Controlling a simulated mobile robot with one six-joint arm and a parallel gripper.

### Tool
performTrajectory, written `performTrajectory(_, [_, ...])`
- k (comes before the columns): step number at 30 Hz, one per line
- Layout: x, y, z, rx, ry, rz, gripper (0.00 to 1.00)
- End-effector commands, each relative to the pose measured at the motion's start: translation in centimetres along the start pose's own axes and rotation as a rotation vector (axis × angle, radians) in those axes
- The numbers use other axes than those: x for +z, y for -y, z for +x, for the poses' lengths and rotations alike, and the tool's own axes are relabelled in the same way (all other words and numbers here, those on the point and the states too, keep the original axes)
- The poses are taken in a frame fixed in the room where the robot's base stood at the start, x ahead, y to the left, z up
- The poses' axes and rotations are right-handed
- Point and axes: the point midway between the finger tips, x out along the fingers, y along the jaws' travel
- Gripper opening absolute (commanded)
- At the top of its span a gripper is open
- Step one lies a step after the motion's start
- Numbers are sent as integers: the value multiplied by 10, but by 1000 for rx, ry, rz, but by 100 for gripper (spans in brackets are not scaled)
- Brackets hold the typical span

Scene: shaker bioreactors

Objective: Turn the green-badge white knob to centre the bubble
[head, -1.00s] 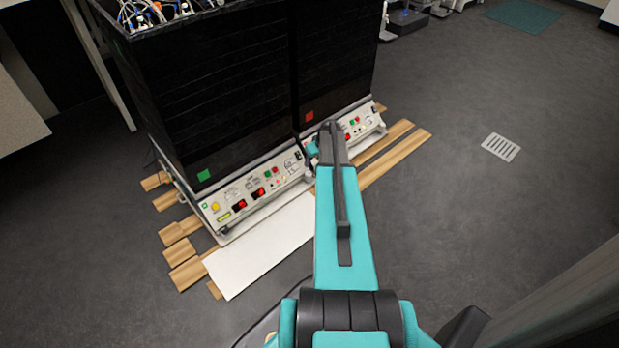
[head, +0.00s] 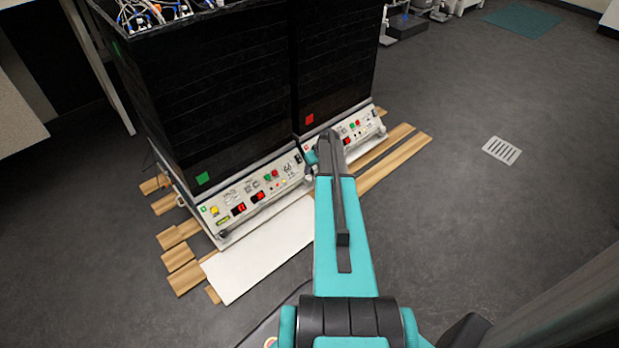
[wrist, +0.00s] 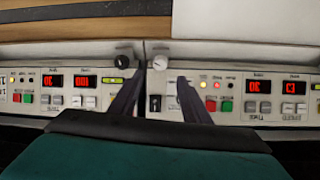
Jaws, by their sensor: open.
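In the wrist view, a white round knob (wrist: 160,63) sits at the left end of the right-hand panel, close to the seam between two panels. My gripper (wrist: 160,77) is open, its dark fingers either side of the knob in the picture; I see no contact. In the head view, the green-badge machine (head: 203,178) is the left one, with a yellow-green level strip (head: 223,221) at its panel's left end. A strip at the far right edge of the wrist view (wrist: 316,86) is cut off, and its bubble is too small to read. My arm covers the knob in the head view.
A dark knob (wrist: 123,64) on the neighbouring panel lies just left of the white one. A black switch (wrist: 154,103) shows between the fingers. The red-badge machine (head: 309,119) stands close on the right. A white board (head: 262,255) and wooden planks (head: 395,158) lie in front.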

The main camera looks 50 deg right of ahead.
Motion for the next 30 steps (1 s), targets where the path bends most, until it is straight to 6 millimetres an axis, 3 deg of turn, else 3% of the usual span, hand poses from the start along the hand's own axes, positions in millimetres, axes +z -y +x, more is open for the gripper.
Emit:
performTrajectory(3, [0,0,22,-1,0,0,43])
performTrajectory(15, [0,0,77,-1,0,0,43])
performTrajectory(21, [0,0,91,-1,0,0,43])
performTrajectory(30, [0,0,94,0,0,0,43])
